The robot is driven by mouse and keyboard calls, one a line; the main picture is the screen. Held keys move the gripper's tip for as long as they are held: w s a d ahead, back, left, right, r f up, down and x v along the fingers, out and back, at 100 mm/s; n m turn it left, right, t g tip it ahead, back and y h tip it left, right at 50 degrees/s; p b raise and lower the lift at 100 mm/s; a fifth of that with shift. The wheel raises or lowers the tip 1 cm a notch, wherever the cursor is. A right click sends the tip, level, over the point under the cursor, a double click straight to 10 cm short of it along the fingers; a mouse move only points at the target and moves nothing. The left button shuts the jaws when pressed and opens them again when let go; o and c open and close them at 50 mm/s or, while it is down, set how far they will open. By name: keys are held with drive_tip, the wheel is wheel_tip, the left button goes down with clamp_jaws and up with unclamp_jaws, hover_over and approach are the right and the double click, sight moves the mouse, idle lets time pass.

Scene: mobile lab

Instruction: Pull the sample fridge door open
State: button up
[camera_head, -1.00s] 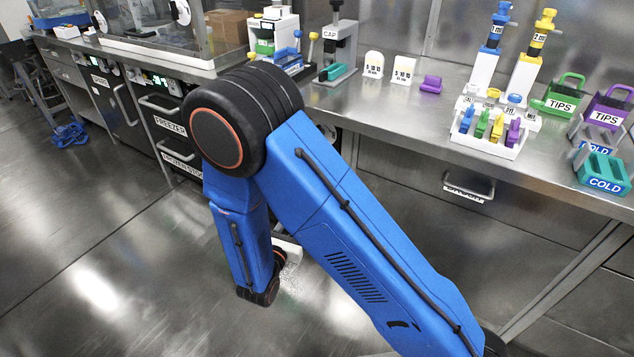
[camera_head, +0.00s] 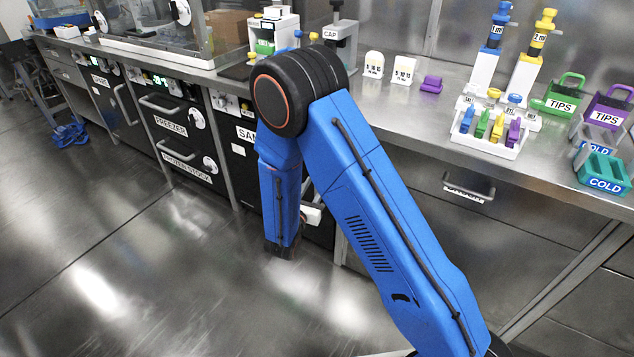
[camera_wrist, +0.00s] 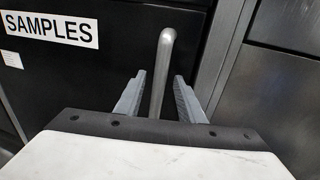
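The sample fridge door (camera_wrist: 100,75) is a dark panel with a white SAMPLES label (camera_wrist: 50,29) in the wrist view. In the head view its label (camera_head: 245,134) is partly hidden behind my arm. The door looks shut. Its vertical metal bar handle (camera_wrist: 162,75) stands between the two grey fingers of my gripper (camera_wrist: 157,95) in the wrist view. The fingers are apart, with a gap on both sides of the bar. In the head view my arm covers most of the door, and the fingers are hidden.
Left of the sample fridge are drawers labelled FREEZER (camera_head: 171,125) and FROZEN STOCK (camera_head: 186,167) with protruding handles. The steel bench (camera_head: 400,110) above carries pipettes, racks and tip boxes. The floor (camera_head: 150,270) in front is clear.

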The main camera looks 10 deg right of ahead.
drive_tip(key=shift+x, duration=1.35)
clamp_jaws()
drive_tip(key=shift+s+a, duration=0.1)
